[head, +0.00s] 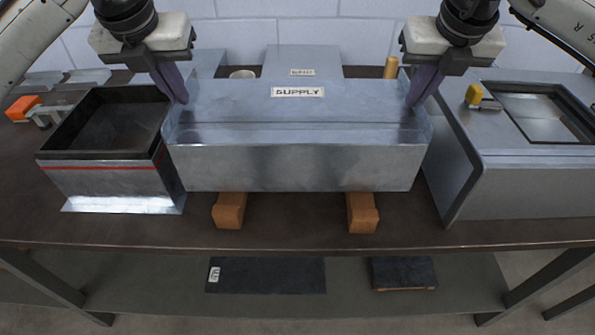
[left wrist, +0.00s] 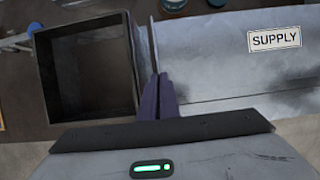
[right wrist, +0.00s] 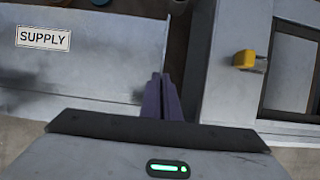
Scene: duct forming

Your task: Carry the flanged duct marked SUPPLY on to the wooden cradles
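The SUPPLY duct (head: 295,165) is a long grey sheet-metal box with a white label on top. It lies level, left to right, over two wooden cradles (head: 229,210) (head: 362,212), whose front ends stick out below it. I cannot tell whether its underside touches them. My left gripper (head: 180,97) is shut on the upturned flange at the duct's left end; the pinch also shows in the left wrist view (left wrist: 158,80). My right gripper (head: 413,100) is shut on the flange at the right end, also in the right wrist view (right wrist: 160,80).
An open-topped metal duct with a red line (head: 110,178) stands close on the left. A grey metal housing with a window and yellow handle (head: 520,190) stands close on the right. Another labelled metal piece (head: 303,57) is behind. The bench front (head: 295,232) is clear.

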